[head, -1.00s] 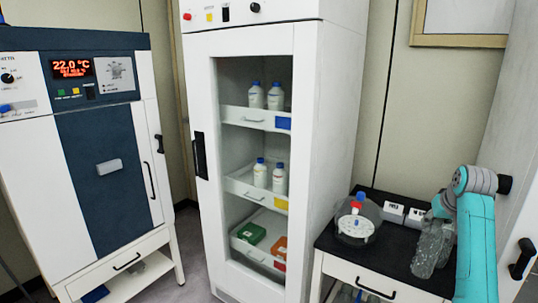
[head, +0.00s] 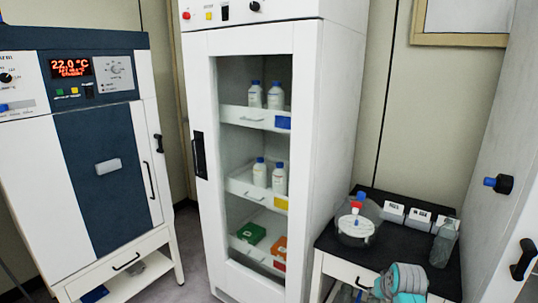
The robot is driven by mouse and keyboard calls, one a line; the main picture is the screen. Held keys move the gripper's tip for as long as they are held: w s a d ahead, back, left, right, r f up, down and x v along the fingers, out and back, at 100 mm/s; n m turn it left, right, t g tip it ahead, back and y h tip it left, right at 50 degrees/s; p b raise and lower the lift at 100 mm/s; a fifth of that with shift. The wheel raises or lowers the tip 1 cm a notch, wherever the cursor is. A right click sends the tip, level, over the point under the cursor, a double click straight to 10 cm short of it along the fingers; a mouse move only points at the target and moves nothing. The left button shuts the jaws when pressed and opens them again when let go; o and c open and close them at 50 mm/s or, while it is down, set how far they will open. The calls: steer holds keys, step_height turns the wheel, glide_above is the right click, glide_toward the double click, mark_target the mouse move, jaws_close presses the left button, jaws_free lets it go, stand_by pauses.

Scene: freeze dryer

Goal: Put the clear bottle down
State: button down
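The clear bottle (head: 444,244) stands upright at the right end of the black-topped table (head: 394,253), with a grey cap or neck at its top. Nothing is seen holding it. A teal and grey part of my arm shows at the bottom edge, in front of the table and left of the bottle, apart from it in the picture. The fingers of my gripper are not visible.
A clear round vessel (head: 356,231) with a red and blue top stands at the table's left. Several small white labelled blocks (head: 393,212) line the back. A tall white glass-door cabinet (head: 308,150) stands to the left. The table's middle is clear.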

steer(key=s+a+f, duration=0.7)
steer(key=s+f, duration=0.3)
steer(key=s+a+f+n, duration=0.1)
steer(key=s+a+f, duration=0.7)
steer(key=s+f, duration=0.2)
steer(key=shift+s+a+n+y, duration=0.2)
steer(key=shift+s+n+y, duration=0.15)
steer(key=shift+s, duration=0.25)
